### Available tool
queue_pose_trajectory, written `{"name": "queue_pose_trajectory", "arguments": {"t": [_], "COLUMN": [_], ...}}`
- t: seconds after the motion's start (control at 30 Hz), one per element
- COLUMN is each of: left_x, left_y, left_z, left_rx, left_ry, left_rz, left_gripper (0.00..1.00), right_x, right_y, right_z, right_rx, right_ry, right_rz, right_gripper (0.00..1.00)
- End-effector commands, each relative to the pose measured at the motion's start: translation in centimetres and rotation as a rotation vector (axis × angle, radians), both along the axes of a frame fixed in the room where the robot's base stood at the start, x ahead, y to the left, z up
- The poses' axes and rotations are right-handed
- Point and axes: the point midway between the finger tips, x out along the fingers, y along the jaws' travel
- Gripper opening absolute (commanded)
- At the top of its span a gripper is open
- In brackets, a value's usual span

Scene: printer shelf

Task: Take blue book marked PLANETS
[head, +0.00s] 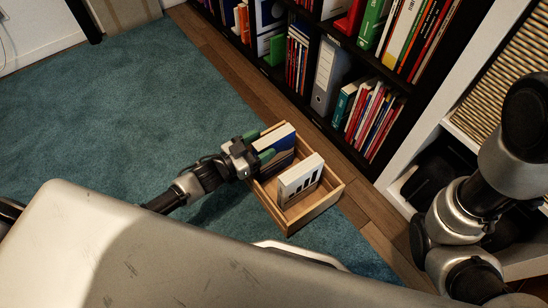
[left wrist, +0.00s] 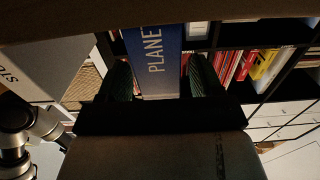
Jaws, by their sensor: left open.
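The blue book marked PLANETS (head: 273,152) stands in a wooden crate (head: 315,212) on the floor in the head view. In the left wrist view its blue cover (left wrist: 155,50) shows the letters "PLANET" between two dark green fingers. My left gripper (head: 257,147) is at the book, its fingers open on either side of it. In the left wrist view the left gripper (left wrist: 162,82) has visible room beside the book. Whether a finger touches it I cannot tell. My right gripper is not in view; only part of my right arm shows at the right.
A white book with dark bars (head: 300,180) stands in the same crate, nearer the front. A dark bookshelf (head: 310,105) with books and binders rises behind it. A white shelf unit stands at the right. Teal carpet (head: 120,110) is clear at the left.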

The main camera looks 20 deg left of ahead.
Motion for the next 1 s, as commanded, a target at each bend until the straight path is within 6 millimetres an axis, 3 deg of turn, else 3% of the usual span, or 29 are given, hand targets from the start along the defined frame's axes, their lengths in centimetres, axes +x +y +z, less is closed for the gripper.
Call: {"name": "queue_pose_trajectory", "arguments": {"t": [0.1,0.4,0.83,1.0], "left_x": [1.27,1.61,1.59,1.64], "left_y": [-0.91,-1.20,-1.17,-1.19], "left_z": [-0.27,0.02,-0.02,0.14], "left_rx": [0.000,0.001,0.001,0.000], "left_ry": [-0.003,0.000,0.000,-0.002], "left_rz": [-0.001,0.000,0.001,0.000], "left_gripper": [0.66,0.66,0.02,0.00], "right_x": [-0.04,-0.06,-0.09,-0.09], "right_y": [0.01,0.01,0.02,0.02], "right_z": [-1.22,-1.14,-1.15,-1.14], "right_rx": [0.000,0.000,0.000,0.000], "right_ry": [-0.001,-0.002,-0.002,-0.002], "right_rz": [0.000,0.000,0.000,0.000], "right_gripper": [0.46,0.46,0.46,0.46]}}
